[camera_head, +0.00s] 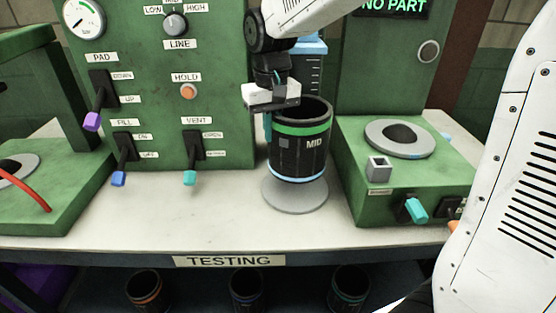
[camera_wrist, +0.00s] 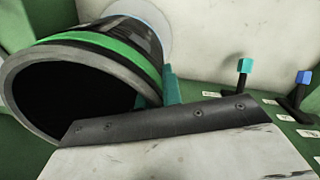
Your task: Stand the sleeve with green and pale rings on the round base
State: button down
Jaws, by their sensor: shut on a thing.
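The black sleeve (camera_head: 299,152) marked MID has a green ring near its top and a pale blue ring near its bottom. It is upright in the head view, over the round grey base (camera_head: 295,196). I cannot tell whether its lower end touches the base. My gripper (camera_head: 270,125) is shut on the sleeve's upper left wall. In the wrist view the sleeve's open mouth (camera_wrist: 70,90) faces the camera, with the green ring beside it and part of the pale base behind. The fingertips are partly hidden by the sleeve.
A green control panel (camera_head: 225,100) with levers stands behind and left. A green fixture (camera_head: 400,170) with a grey ring (camera_head: 400,138) and a teal lever (camera_head: 416,210) stands close on the right. Several sleeves sit below the TESTING edge. The bench front left of the base is clear.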

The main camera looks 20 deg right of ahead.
aim_at(271, 154)
jog(key=shift+a+f, duration=0.15)
jog(key=shift+f, duration=3.2)
jog(key=c, duration=1.6)
grip_release()
jog(key=shift+o, duration=0.2)
notch_tip(271, 154, up, 12)
jog(key=shift+s+r, duration=0.1)
jog(key=shift+r, duration=0.05)
jog(key=s+d+f, duration=0.1)
jog(key=s+d, duration=0.2)
jog(key=s, duration=0.5)
jog(key=s+d+f+t, duration=0.1)
jog(key=s+d+f, duration=0.1)
jog(key=s, duration=0.7)
jog(key=s+d+f, duration=0.1)
jog(key=s+d, duration=0.2)
jog(key=s, duration=0.6)
jog(key=shift+d+f+m, duration=0.2)
jog(key=shift+d+m, duration=0.1)
jog(key=shift+m, duration=0.1)
